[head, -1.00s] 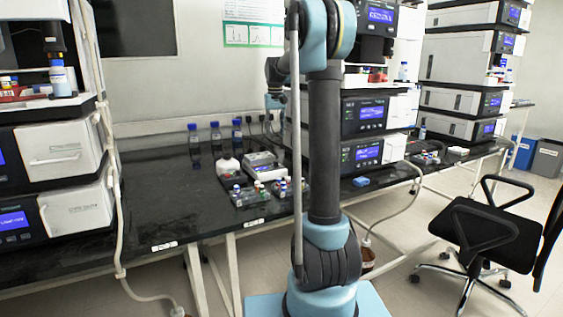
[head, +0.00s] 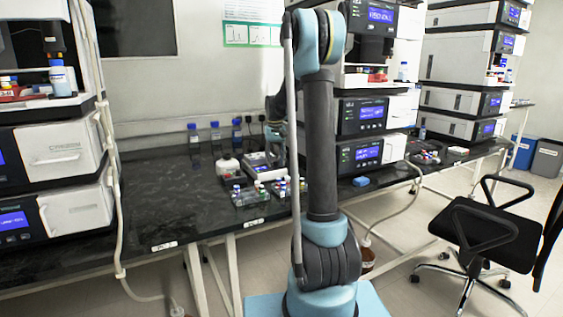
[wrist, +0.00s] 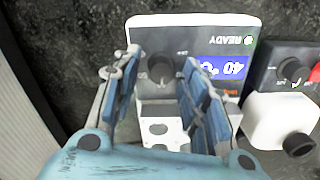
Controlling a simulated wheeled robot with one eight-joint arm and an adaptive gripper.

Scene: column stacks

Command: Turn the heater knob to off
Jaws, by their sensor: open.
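The heater (wrist: 143,42) is a white block with a blue display (wrist: 222,68) that reads 40 °C, upside down in the wrist view, beside the word READY. Its dark round knob (wrist: 161,67) shows between the two fingers of my gripper (wrist: 160,72). The gripper is open, with blue pads on either side of the knob; I cannot tell whether they touch it. The knob's setting is not readable. In the head view the heater (head: 256,160) sits on the black bench, and my arm partly hides it.
A dark unit with its own knob (wrist: 292,68) and a white, black-capped container (wrist: 283,120) stand close at the right in the wrist view. Racks of small vials (head: 250,193) stand in front of the heater, and blue-capped bottles (head: 215,138) behind. The bench's left part (head: 165,200) is clear.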

